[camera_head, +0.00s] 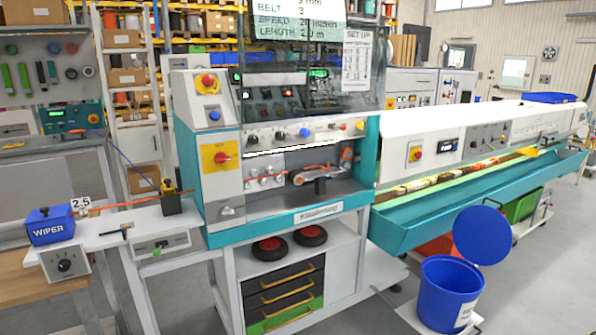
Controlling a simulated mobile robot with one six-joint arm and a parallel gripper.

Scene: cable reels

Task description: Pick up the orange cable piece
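A thin orange cable (130,201) runs nearly level over the white side shelf (112,232) at the left. Its left end is near the blue WIPER box (51,226) and a small tag reading 2.5. To the right it passes the dark block (171,202) with a yellow top; I cannot tell if it goes through or behind it. More orange strand (321,168) shows around the rollers inside the teal and white machine. I cannot tell whether these are separate pieces. My gripper is not in view.
A grey box with a black knob (65,264) and a small control panel (162,246) are at the shelf's front. A small black-handled tool (116,231) lies on the shelf. A blue bin (447,290) with a raised lid stands at the lower right. Grey floor is open at the far right.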

